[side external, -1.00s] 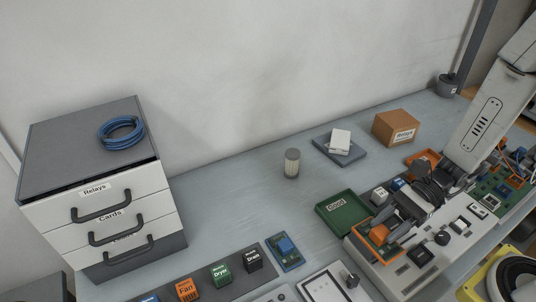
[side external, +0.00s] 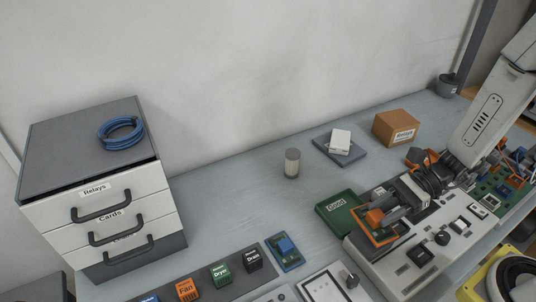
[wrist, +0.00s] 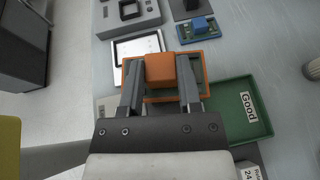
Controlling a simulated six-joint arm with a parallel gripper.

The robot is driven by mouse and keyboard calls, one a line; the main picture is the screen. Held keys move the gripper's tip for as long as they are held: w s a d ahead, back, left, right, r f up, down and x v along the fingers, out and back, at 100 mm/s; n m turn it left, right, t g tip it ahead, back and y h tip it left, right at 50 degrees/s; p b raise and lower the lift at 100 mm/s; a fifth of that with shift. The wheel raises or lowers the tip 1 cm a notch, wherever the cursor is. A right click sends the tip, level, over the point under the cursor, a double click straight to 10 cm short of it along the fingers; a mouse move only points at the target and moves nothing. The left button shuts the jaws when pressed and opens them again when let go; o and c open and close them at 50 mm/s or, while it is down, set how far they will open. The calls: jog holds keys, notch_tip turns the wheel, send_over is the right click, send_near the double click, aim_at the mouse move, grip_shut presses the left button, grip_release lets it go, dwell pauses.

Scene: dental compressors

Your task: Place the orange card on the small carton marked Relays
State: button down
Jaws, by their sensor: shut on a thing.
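The orange card (side external: 374,217), a board with an orange block on top, is at the near front of my gripper (side external: 388,214) in the side view. In the wrist view my gripper (wrist: 160,88) has its two fingers on either side of the orange block (wrist: 160,68), shut on the card. The card overlaps the green tray's edge in both views; its height above the surface is hard to tell.
The green tray marked Good (side external: 341,211) lies left of my gripper. A grey pad with white items (side external: 339,149) lies left of the carton. A small cylinder (side external: 291,163) stands mid-bench. The drawer cabinet (side external: 90,150), also with a Relays label, is far left.

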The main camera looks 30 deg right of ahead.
jog(key=w+d+r+m+t+h, duration=0.1)
jog(key=w+d+m+t+h, duration=0.2)
jog(key=w+d+m+t, duration=0.35)
jog(key=w+d+r+m+t+h, duration=0.2)
jog(key=w+d+m+t, duration=0.1)
jog(key=w+d, duration=0.55)
jog(key=d+r+m+t+h, duration=0.1)
jog(key=d+r+m+h, duration=0.25)
jog(key=d, duration=0.65)
jog(key=d+r+m+t+h, duration=0.1)
jog(key=d+r+m+h, duration=0.3)
jog(key=d, duration=0.6)
send_over(402, 120)
jog(key=s, duration=0.1)
jog(key=shift+n+h, duration=0.3)
jog(key=shift+h, duration=0.15)
jog(key=f, duration=1)
jog(key=shift+a+f, duration=0.3)
jog(key=shift+a, duration=0.1)
jog(key=shift+w+d+f, duration=0.15)
jog(key=shift+w+f, duration=0.15)
jog(key=shift+f, duration=0.05)
jog(key=shift+w+d+f, duration=0.15)
jog(key=shift+w+f, duration=0.05)
jog(key=shift+f, duration=1.65)
